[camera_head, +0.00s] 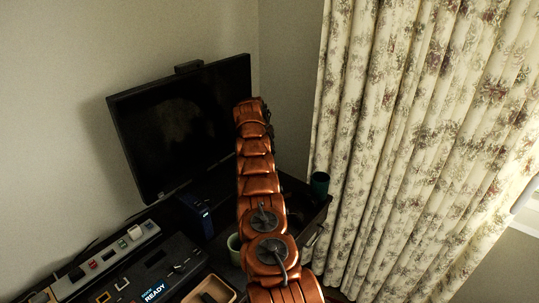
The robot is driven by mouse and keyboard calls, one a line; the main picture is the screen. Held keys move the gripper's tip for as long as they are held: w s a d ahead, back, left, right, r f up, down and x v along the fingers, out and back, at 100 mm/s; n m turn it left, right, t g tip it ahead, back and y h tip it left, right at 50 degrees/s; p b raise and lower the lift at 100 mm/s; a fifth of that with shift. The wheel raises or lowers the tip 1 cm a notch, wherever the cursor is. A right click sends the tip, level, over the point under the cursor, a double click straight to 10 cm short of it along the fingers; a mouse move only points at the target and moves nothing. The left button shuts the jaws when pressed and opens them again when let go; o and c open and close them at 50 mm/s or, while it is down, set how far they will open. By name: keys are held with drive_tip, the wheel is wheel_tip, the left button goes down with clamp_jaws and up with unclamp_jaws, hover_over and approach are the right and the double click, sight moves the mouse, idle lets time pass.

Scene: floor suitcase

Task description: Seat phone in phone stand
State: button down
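I cannot clearly make out a phone or a phone stand. A dark item (209,298) lies in a wooden tray (228,291) at the bottom edge; it is cut off, and I cannot tell whether it is the phone. A dark blue upright block (194,214) with a small blue light stands below the monitor; I cannot tell what it is. My copper-coloured arm rises through the middle of the view and covers part of the desk. My gripper's fingers do not show.
A large black monitor (180,125) stands behind my arm. A console with a READY display (160,275) and a grey control strip (105,262) lie at lower left. A pale green cup (234,248) is beside my arm. A teal cup (320,184) stands near floral curtains (410,130).

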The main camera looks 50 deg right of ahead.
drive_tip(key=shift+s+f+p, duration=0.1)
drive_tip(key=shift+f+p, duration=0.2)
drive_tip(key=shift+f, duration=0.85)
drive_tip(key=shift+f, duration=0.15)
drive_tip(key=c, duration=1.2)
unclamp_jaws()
